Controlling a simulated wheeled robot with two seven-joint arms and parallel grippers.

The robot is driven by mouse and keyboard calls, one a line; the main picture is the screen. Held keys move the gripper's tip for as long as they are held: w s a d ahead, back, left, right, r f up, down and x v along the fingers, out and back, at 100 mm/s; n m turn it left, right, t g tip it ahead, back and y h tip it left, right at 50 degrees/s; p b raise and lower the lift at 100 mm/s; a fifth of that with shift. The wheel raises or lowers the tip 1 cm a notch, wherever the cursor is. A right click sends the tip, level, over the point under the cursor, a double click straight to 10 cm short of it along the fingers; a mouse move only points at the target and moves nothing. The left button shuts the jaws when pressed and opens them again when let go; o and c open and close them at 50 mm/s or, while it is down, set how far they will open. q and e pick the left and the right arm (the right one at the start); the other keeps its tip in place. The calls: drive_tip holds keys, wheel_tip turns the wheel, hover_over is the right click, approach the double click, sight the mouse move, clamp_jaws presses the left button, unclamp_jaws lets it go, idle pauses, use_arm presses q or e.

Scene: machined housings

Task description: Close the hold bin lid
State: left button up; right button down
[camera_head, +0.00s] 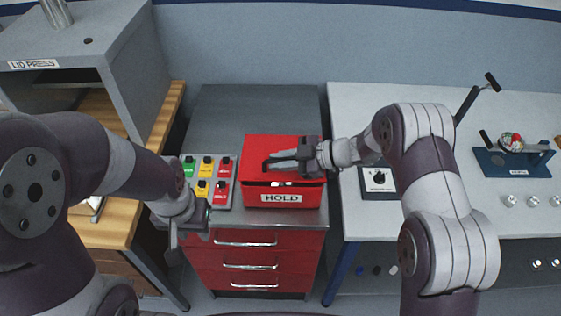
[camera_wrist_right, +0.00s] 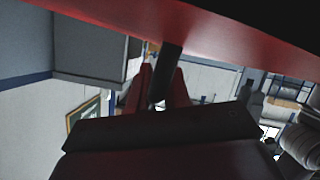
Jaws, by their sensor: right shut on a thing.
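The red hold bin (camera_head: 312,194) stands on the grey-topped cabinet, with a white HOLD label on its front. Its red lid (camera_head: 262,147) lies over the top, nearly flat; a thin dark gap with something pale in it shows along the front edge. My right gripper (camera_head: 272,164) reaches over the lid from the right and is shut on the dark lid handle. In the right wrist view, the handle (camera_wrist_right: 167,68) sits between the fingers, with the red lid (camera_wrist_right: 220,32) close above. My left gripper (camera_head: 187,230) hangs left of the bin, apart from it; its jaw opening is unclear.
A panel with coloured switches (camera_head: 208,180) lies left of the bin. The lid press (camera_head: 88,65) stands further left on a wooden bench. A white table (camera_head: 350,110) on the right holds a dial box (camera_head: 379,181) and a blue fixture (camera_head: 512,160). The grey top behind the bin is clear.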

use_arm(q)
drive_tip(key=shift+s+f+b, duration=0.35)
drive_tip(key=shift+f+b, duration=0.15)
drive_tip(key=shift+f, duration=0.15)
use_arm(e)
drive_tip(key=shift+s+f, duration=0.2)
drive_tip(key=shift+f, duration=0.45)
drive_tip(key=shift+s+f, duration=0.2)
drive_tip(key=shift+f, duration=0.4)
drive_tip(key=shift+s+f, duration=0.1)
drive_tip(key=c, duration=1.4)
unclamp_jaws()
drive_tip(key=shift+c, duration=0.2)
drive_tip(key=shift+d, duration=0.1)
